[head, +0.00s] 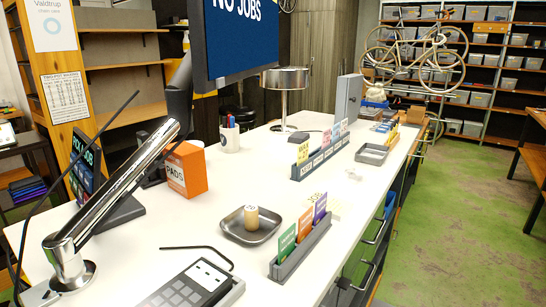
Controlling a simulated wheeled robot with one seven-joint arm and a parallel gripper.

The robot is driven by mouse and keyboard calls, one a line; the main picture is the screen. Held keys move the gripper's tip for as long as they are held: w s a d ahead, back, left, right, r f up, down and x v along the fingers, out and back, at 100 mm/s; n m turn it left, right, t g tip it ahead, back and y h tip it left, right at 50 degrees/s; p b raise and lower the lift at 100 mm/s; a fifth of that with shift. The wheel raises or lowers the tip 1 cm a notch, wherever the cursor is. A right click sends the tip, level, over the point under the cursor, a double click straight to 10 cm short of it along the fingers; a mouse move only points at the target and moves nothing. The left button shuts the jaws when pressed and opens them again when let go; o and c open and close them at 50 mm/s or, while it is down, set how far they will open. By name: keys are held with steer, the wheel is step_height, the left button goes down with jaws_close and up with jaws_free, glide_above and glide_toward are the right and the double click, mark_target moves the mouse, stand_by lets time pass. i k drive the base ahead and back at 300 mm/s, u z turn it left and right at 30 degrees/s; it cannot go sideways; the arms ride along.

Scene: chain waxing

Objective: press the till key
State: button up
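A grey device with a keypad (178,294) and a pale display strip (208,273) lies on the white counter at the bottom of the head view. It looks like the till. Its lower part is cut off by the picture edge. Several dark keys show, but their markings are too small to read, so I cannot tell which one is the till key. No key looks covered by anything in the visible part. My gripper is not in view.
A silver monitor arm (125,185) rises left of the keypad device. A bent black rod (198,248), a metal tray (236,238) with a small roll, and a card rack (300,250) stand close by. The orange box (186,170) is farther back. Green floor (460,240) is clear at right.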

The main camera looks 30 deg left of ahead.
mark_target(81, 190)
steer(key=z, duration=0.05)
steer(key=k, duration=0.5)
steer(key=u, duration=3)
steer(key=k, duration=0.75)
steer(key=z, duration=0.75)
steer(key=i, duration=0.5)
steer(key=u, duration=0.05)
